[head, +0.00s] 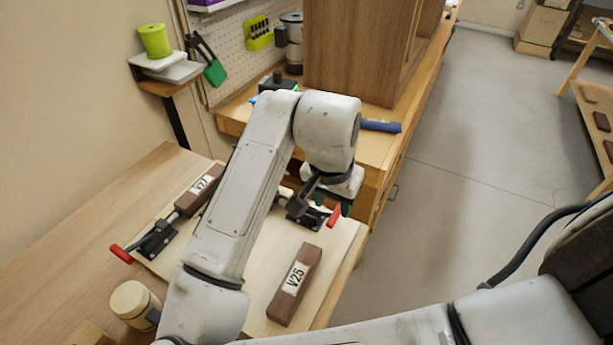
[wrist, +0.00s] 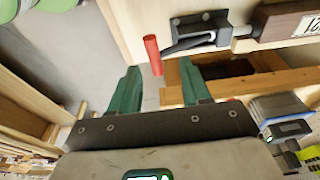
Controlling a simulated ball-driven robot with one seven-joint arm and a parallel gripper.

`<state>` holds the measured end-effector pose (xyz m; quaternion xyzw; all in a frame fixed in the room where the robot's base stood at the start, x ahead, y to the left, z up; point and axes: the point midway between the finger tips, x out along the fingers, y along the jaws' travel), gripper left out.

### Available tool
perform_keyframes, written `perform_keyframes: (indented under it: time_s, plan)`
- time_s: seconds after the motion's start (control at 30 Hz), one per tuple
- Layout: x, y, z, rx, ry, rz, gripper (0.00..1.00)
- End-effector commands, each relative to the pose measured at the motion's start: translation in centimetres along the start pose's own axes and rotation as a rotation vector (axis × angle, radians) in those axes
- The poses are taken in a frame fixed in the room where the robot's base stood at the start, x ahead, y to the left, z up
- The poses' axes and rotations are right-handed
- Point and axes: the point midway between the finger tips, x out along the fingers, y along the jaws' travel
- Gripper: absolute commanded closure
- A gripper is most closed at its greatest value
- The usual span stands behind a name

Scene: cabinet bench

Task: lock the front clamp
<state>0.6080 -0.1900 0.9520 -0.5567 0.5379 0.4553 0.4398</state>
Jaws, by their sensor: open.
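A black toggle clamp (head: 306,215) with a red handle (head: 335,215) is on the pale board, near its right edge. My gripper (head: 332,203) hangs over it, partly hiding it. In the wrist view the red handle (wrist: 152,55) shows just beyond and between my two green fingertips (wrist: 160,75), which are apart and empty. The clamp's black body (wrist: 200,35) lies beside a labelled brown block (wrist: 290,24). A second black clamp (head: 157,240) with a red handle (head: 121,254) stands at the left, by the block marked V27 (head: 198,192). I cannot tell which clamp is the front one.
A loose brown block marked V25 (head: 294,285) lies on the board (head: 340,245). A wooden cabinet (head: 350,50) and a blue item (head: 381,126) are on the bench behind. A round wooden-topped object (head: 133,300) stands front left. Open floor is at the right.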

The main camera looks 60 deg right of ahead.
Motion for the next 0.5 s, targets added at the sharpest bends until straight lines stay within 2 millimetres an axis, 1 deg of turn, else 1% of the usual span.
perform_keyframes:
  time_s: [0.03, 0.5]
  plan:
    - [-0.7, 0.0, -0.2, 0.001, 0.000, 0.001, 0.53]
    - [-4.0, 0.0, -0.8, 0.001, 0.001, 0.001, 0.53]
